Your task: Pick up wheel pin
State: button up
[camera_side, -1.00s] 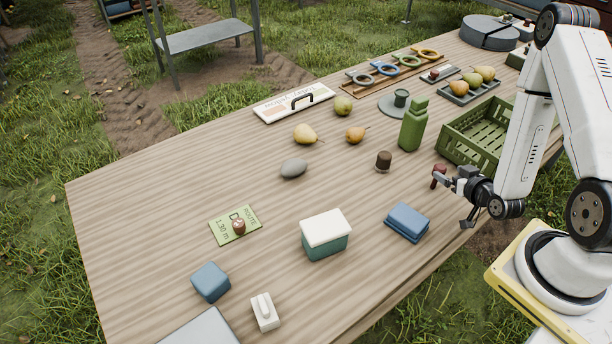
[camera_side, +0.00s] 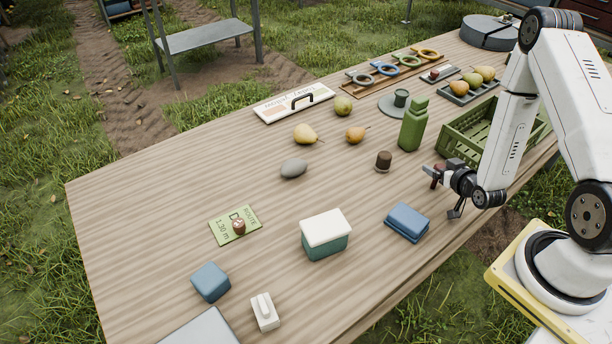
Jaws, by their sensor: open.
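A small dark red upright piece (camera_side: 436,182), which looks like the wheel pin, stands on the wooden table near the right edge. It is partly hidden by my gripper. My gripper (camera_side: 443,193) is open, its two fingers spread wide, and nothing shows held between them. Its upper finger overlaps the red piece in the picture; I cannot tell whether they touch.
A green crate (camera_side: 462,149) stands just behind my gripper, and a green bottle (camera_side: 411,128) is to its upper left. A brown cylinder (camera_side: 383,160) stands to the left. A blue box (camera_side: 407,221) lies in front. The table's near edge is close.

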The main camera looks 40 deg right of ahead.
grip_shut()
dwell(0.3)
jog(key=shift+r, duration=0.15)
jog(key=shift+r, duration=4.85)
